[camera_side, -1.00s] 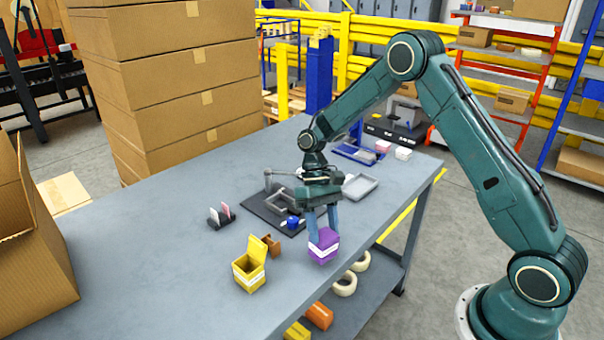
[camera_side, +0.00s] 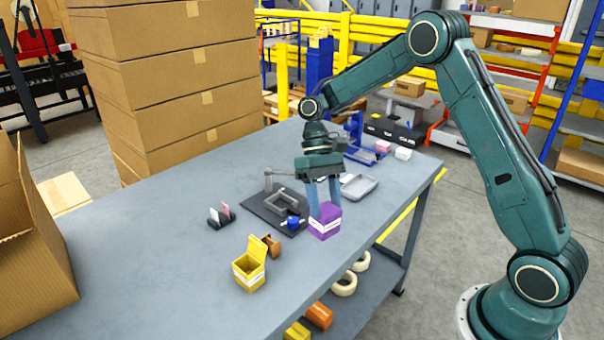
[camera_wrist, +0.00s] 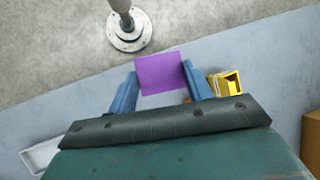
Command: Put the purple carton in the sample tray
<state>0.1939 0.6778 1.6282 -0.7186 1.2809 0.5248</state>
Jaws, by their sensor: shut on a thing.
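The purple carton (camera_side: 325,223) with a white band is between the blue fingers of my gripper (camera_side: 325,207), which is shut on it. The carton appears to be held a little above the table, slightly tilted in the side view. In the wrist view the purple carton (camera_wrist: 160,72) fills the gap between the fingertips. The sample tray (camera_side: 361,187), a shallow grey tray, lies behind and to the right of the carton in the side view. It seems empty. A pale tray corner (camera_wrist: 40,155) shows at the lower left of the wrist view.
A yellow open carton (camera_side: 249,268) stands at the front, with a brown piece (camera_side: 271,246) beside it. A black plate with a grey fixture (camera_side: 278,205) lies left of my gripper. A small card holder (camera_side: 221,217) is farther left. Pink and white blocks (camera_side: 383,147) sit at the back.

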